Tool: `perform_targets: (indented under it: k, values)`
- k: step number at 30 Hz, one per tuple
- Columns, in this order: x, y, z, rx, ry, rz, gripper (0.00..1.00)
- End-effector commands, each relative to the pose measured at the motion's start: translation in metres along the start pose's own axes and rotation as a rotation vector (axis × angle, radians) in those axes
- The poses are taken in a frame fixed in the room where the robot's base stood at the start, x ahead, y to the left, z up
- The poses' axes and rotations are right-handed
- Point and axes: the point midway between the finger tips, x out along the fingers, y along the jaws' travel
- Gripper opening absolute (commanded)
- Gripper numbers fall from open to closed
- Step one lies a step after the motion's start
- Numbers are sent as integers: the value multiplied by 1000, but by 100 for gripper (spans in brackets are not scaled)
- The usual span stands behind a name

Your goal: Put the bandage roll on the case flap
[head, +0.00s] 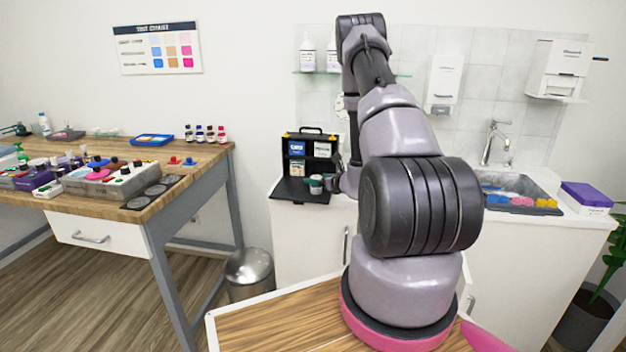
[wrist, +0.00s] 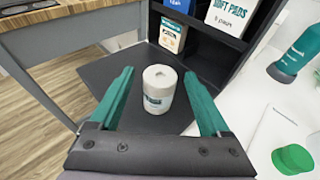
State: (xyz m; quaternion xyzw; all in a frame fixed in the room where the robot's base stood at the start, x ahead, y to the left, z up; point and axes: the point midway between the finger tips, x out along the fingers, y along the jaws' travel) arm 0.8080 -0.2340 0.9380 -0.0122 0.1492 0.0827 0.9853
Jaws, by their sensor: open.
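The bandage roll (wrist: 158,92) is a white cylinder with a teal label. It stands upright on the dark case flap (wrist: 110,72), near the front of the open case. In the head view the roll (head: 315,184) is small on the flap (head: 287,190), below the black case (head: 308,147). My gripper (wrist: 160,74) is open, with one teal finger on each side of the roll and a visible gap on both sides. In the head view my gripper (head: 334,183) is small and partly hidden by my arm.
The case holds boxes, one marked soft pads (wrist: 232,16). A teal bottle (wrist: 298,50) and a green lid (wrist: 293,158) are on the white counter to the right. A wooden workbench (head: 205,158) stands left, with a metal bin (head: 249,272) below the counter.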

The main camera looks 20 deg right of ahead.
Motion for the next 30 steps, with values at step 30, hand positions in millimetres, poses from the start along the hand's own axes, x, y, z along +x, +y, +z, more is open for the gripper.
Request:
perform_targets:
  k: [30]
  values:
    - [-166, 222, 214, -636, -143, 821, 80]
